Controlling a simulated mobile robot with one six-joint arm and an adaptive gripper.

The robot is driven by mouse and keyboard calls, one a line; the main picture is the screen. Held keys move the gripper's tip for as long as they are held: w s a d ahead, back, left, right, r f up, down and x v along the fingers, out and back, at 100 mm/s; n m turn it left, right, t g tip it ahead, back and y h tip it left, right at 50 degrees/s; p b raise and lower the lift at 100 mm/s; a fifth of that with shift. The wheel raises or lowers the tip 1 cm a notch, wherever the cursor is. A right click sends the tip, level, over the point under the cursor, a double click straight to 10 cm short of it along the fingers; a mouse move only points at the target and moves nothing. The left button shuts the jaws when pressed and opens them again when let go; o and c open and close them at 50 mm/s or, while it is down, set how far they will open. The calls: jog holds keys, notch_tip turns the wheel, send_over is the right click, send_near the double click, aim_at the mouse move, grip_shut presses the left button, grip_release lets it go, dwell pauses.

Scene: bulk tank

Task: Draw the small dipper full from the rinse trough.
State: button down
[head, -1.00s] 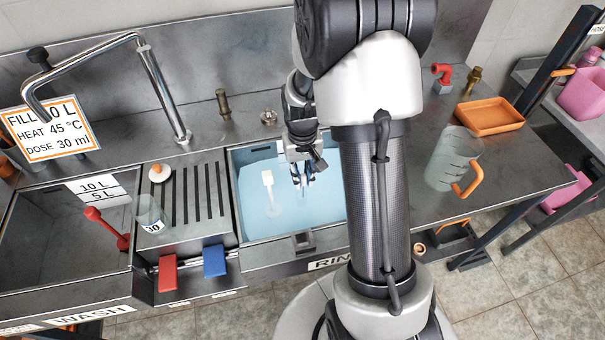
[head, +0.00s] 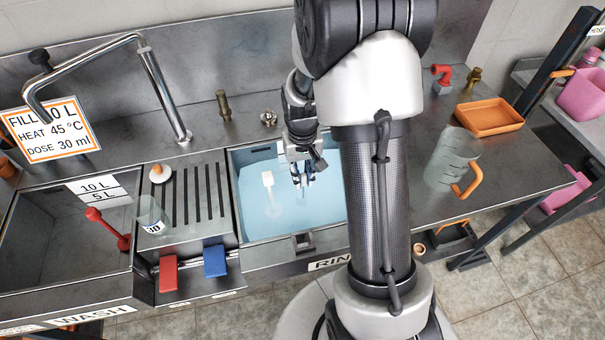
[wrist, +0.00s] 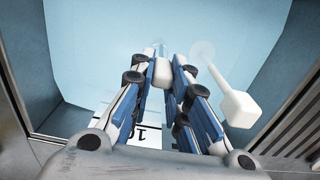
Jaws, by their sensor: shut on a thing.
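The rinse trough (head: 241,204) holds light-blue water. My gripper (head: 304,178) reaches down into it at the right of its middle. In the wrist view my gripper (wrist: 163,82) is shut on a small white block (wrist: 163,70), which I take for the small dipper's grip. The rest of the dipper is mostly hidden by the fingers. Only a faint pale shape shows beyond it, and I cannot tell how full its cup is. A separate white stick (head: 267,179) with a block end stands in the water left of my gripper. It also shows in the wrist view (wrist: 235,108).
A slotted drainboard (head: 196,192) with a clear beaker (head: 150,214) lies left of the trough. Red (head: 167,272) and blue (head: 215,261) blocks sit at its front. A clear jug (head: 451,160) and an orange tray (head: 489,117) stand on the right counter.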

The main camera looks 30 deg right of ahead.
notch_tip(320, 180, up, 17)
jog(key=p, duration=1.3)
jog(key=shift+r, duration=0.15)
dwell(2.5)
dwell(0.3)
